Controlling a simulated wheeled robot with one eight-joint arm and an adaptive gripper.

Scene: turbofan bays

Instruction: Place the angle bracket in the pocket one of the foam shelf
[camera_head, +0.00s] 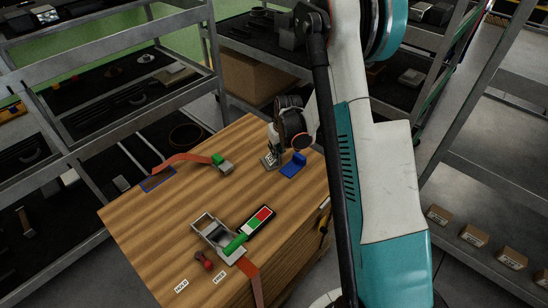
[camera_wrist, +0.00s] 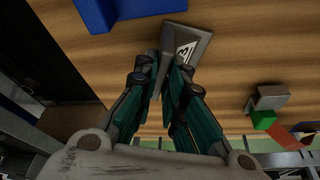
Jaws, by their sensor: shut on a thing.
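The angle bracket (camera_wrist: 190,45) is a grey metal piece with a black-and-white label. My gripper (camera_wrist: 164,68) is shut on it in the wrist view, with the fingers at both sides of its upright part. In the head view the bracket (camera_head: 267,160) shows under my gripper (camera_head: 274,148), at the far right of the wooden table (camera_head: 160,235). I cannot tell whether it touches the tabletop. Racks with black-lined shelves (camera_head: 110,95) stand behind and left of the table. I cannot tell which is the foam shelf, and no pocket one marking is readable.
A blue block (camera_head: 293,166) is just right of the bracket. A grey part with an orange strap (camera_head: 185,159) lies left of it. A metal box (camera_head: 212,230), a green-and-red panel (camera_head: 258,220) and a red item (camera_head: 203,260) lie nearer. The table's left middle is clear.

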